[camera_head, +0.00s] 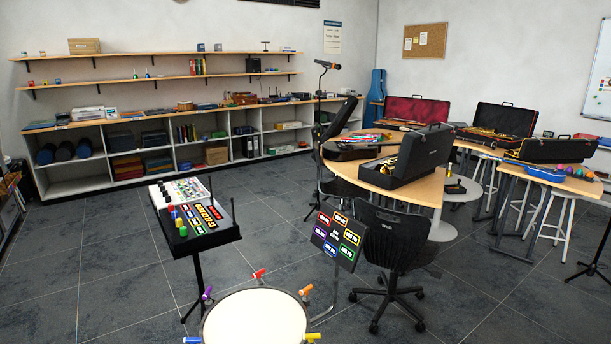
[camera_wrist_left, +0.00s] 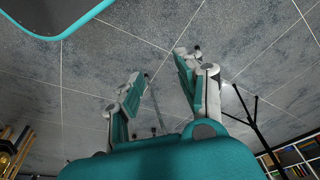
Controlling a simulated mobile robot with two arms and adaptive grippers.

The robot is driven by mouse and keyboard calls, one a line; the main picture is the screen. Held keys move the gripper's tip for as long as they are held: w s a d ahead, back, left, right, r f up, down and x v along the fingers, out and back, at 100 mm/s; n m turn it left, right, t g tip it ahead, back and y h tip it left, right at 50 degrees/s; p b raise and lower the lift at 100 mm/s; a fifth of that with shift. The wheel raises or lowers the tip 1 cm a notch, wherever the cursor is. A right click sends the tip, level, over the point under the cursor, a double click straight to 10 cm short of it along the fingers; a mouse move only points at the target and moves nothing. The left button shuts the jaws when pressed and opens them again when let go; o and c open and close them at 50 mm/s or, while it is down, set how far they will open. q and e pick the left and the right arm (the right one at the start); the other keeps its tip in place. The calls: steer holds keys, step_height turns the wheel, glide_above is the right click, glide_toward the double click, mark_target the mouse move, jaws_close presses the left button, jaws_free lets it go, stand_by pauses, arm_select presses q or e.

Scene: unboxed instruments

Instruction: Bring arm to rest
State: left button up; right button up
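My left gripper (camera_wrist_left: 158,70) shows in the left wrist view with its two fingers spread apart. Nothing is between them; only grey tiled floor shows beyond. Neither arm nor gripper appears in the head view. My right gripper is in no frame, so its state is hidden.
In the head view, a round white drum (camera_head: 256,318) with coloured pegs stands close in front. Behind it are a black control box (camera_head: 208,228) on a stand, a dark panel (camera_head: 338,238) with coloured labels, and a black chair (camera_head: 392,240). Open floor (camera_head: 110,290) lies at left.

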arm_select(q)
steer(key=s+a+f+g, duration=0.1)
steer(key=s+a+f, duration=0.2)
steer(key=s+f, duration=1.5)
step_height(320, 180, down, 5)
steer(key=shift+s+a+r+g, duration=0.15)
steer(key=shift+s+g, duration=0.15)
steer(key=shift+s, duration=0.1)
